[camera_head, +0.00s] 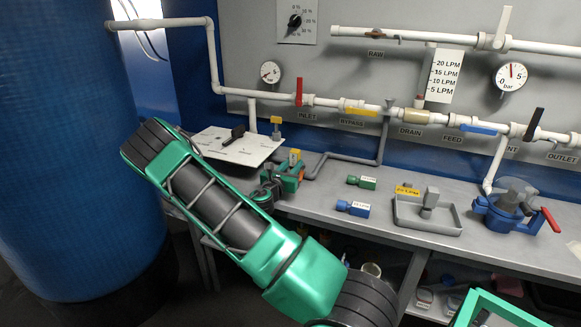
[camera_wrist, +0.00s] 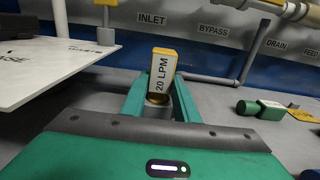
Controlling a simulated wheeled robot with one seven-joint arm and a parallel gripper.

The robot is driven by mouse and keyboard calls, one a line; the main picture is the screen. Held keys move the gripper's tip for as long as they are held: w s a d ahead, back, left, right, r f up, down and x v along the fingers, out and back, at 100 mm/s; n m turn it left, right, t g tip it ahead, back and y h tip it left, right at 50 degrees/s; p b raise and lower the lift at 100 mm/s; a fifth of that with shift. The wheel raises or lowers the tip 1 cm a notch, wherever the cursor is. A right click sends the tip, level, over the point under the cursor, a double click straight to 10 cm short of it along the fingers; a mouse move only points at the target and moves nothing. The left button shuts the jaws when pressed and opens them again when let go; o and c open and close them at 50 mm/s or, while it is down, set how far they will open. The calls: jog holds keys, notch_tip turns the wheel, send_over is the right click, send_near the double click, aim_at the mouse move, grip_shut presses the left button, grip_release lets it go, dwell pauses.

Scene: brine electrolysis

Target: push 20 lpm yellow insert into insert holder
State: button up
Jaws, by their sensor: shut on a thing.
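The yellow insert (camera_wrist: 162,70) has a white face marked 20 LPM and stands nearly upright between my gripper's two green fingers in the wrist view. My gripper (camera_wrist: 158,94) is shut on it. A grey round part shows just below the label; I cannot tell whether it belongs to the insert or to something under it. In the head view the yellow insert (camera_head: 295,156) shows above my gripper (camera_head: 287,172), right of the white plate.
Green (camera_head: 362,182) and blue (camera_head: 353,208) fittings lie on the bench to the right. Beyond them are a grey tray (camera_head: 430,222) and a blue clamp (camera_head: 500,217). White pipes run along the wall behind.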

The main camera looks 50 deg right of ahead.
jog(key=o, duration=1.1)
jog(key=shift+o, duration=0.2)
jog(key=shift+a, duration=0.1)
jog(key=v, duration=1)
jog(key=shift+s+a+f, duration=0.1)
jog(key=shift+a+f, duration=0.05)
jog(key=shift+a, duration=0.15)
